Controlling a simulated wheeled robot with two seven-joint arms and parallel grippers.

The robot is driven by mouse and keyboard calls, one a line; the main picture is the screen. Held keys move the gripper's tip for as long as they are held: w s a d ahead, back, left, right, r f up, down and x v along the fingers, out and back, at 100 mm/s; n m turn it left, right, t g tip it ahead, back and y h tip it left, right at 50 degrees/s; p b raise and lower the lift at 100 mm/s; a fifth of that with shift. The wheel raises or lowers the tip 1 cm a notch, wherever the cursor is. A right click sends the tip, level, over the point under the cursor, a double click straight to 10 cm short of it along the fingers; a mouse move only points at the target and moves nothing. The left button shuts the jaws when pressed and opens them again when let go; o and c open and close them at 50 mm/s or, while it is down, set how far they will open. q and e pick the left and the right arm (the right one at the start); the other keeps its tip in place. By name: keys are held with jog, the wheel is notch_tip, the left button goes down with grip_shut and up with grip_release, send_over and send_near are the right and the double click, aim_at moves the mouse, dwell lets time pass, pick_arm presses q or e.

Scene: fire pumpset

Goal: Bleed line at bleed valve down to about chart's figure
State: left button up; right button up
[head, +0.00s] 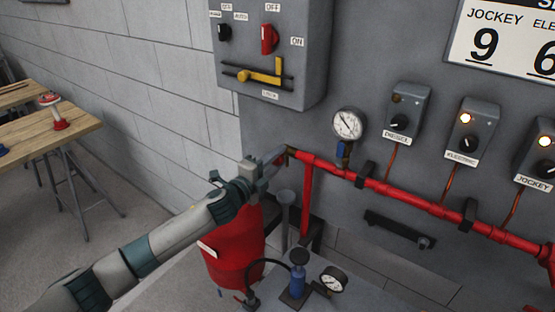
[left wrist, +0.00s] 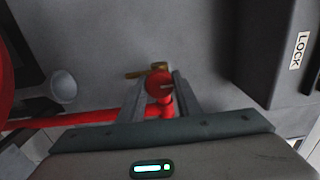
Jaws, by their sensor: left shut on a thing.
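My left gripper (head: 280,157) is at the left end of the red pipe (head: 375,183), shut on the bleed valve. In the left wrist view its fingers (left wrist: 160,97) sit on either side of the valve's red body (left wrist: 158,84); a brass lever (left wrist: 136,74) points left from it. In the head view the fingers mostly hide the valve. A round line gauge (head: 348,123) stands above the pipe; its figures are too small to read. The chart (head: 505,45) shows JOCKEY 9 and a 6 beside it, cut off at the edge. My right gripper is not in view.
The Diesel box (head: 402,112) has a dark lamp; the Electric box (head: 468,130) and Jockey box (head: 540,155) have lit lamps. A grey switch cabinet (head: 305,50) hangs above. A red tank (head: 232,250) and a small hand pump (head: 298,280) stand below.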

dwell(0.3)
pick_arm(q)
jog(key=o, duration=1)
jog(key=shift+v, duration=0.85)
jog(key=b+v, duration=0.4)
jog(key=v, duration=1.1)
jog(key=shift+s+a+b, duration=0.2)
jog(key=shift+s+b, duration=0.15)
jog(key=shift+b, duration=0.05)
